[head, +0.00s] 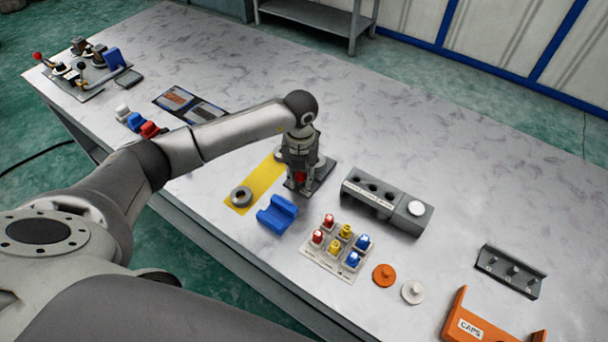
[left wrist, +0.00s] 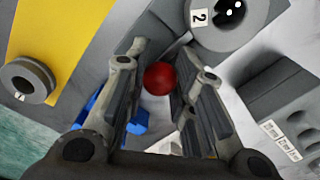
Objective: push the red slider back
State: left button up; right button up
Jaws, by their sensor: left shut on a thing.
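The red slider's round knob (left wrist: 158,78) shows between the fingers of my left gripper (left wrist: 160,82) in the left wrist view. In the head view my left gripper (head: 299,181) points down over a dark plate (head: 322,172), with the red slider (head: 300,177) between its fingers. The gripper is shut on the red slider. The fingers hide most of the slider and what is under it. A round grey part marked "2" (left wrist: 225,18) is close beside the fingers. My right gripper is not in view.
A yellow strip (head: 262,178) with a grey ring (head: 241,196) and a blue cradle (head: 277,214) lie near the gripper. A grey block with holes (head: 385,200) stands to the right. A tray of coloured parts (head: 323,262) lies in front.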

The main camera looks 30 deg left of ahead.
pick_arm(q)
jog(key=o, duration=0.8)
jog(key=shift+w, duration=0.2)
jog(key=shift+c, duration=0.2)
jog(key=shift+s+r+p, duration=0.1)
jog(key=shift+r+p, duration=2.35)
jog(key=shift+r, duration=1.05)
